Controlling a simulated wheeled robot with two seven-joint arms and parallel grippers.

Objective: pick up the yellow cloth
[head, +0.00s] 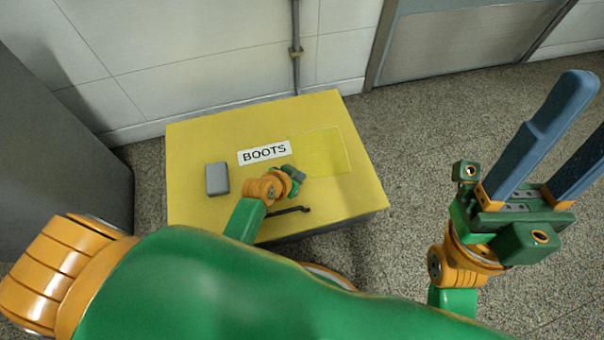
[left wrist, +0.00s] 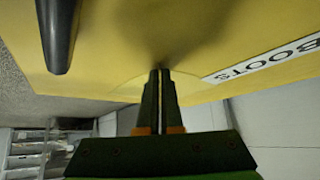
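The yellow cloth (head: 325,152) is a thin, pale square lying on the right part of the yellow box top, almost the same colour as it. My left gripper (head: 299,173) is at the cloth's near left corner in the head view. In the left wrist view my left gripper (left wrist: 160,72) has its fingers together, with the cloth's curved edge (left wrist: 130,88) rising to the fingertips. It looks shut on the cloth, though the pinch itself is mostly hidden. My right gripper (head: 580,105) is open and empty, raised over the floor at the right.
The yellow box (head: 205,140) carries a white BOOTS label (head: 264,152), a grey block (head: 217,179) at left and a dark handle (head: 288,211) near its front edge. A wall with a pipe (head: 295,50) stands behind. The floor to the right is clear.

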